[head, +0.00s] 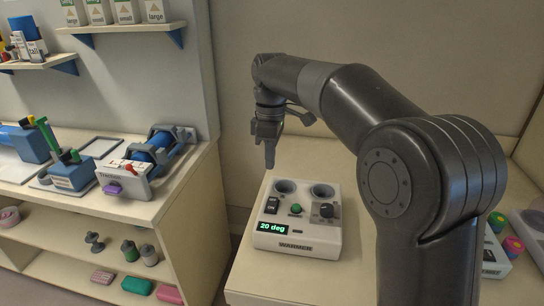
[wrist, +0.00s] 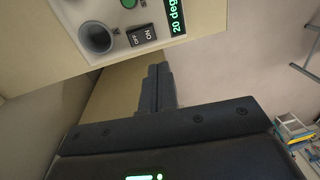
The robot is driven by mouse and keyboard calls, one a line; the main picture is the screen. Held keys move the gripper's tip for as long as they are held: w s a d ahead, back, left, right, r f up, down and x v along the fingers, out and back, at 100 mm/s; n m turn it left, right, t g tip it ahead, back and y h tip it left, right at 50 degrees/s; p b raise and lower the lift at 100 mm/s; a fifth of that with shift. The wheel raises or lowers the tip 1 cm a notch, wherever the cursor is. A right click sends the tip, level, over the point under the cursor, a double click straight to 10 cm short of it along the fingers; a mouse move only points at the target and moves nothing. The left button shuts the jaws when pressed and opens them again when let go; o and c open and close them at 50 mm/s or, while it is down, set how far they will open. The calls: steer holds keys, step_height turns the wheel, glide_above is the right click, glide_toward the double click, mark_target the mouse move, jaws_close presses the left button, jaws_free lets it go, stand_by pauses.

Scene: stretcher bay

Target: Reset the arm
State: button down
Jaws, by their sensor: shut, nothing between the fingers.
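My gripper (head: 269,160) points down, shut and empty, in the head view. It is above the back left part of a white warmer box (head: 300,244) and looks apart from it. In the wrist view the shut fingers (wrist: 157,72) show side by side with nothing between them. The warmer has two round wells, a black ON switch (head: 272,205), a green button, a black knob and a green display reading "20 deg". The wrist view shows one well (wrist: 97,38), the switch and part of the display. My arm is bent, reaching from the right across the head view.
A workbench (head: 165,205) on the left holds a clamp device with a blue cylinder (head: 154,150) and a blue block with coloured handles (head: 72,176). Shelves with labelled boxes (head: 125,12) hang above. More items stand right of my arm. Walls close off the back.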

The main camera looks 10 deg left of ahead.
steer(key=s+d+r+m+t, duration=0.2)
steer(key=s+d+m, duration=0.35)
steer(key=d, duration=0.35)
steer(key=s+d+r+m+t, duration=0.1)
steer(key=s+d+m+t, duration=0.1)
steer(key=s+d+m, duration=0.4)
steer(key=s+d+f+m+t, duration=0.1)
steer(key=s+d+f+m, duration=0.2)
steer(key=s+d, duration=0.3)
steer(key=s+d+f+m+t, duration=0.1)
steer(key=s+d+f+m, duration=0.2)
steer(key=s+d, duration=0.3)
steer(key=shift+s+d+f+t, duration=0.25)
steer(key=shift+s+f+t, duration=0.25)
steer(key=shift+s, duration=0.4)
steer(key=shift+m, duration=0.25)
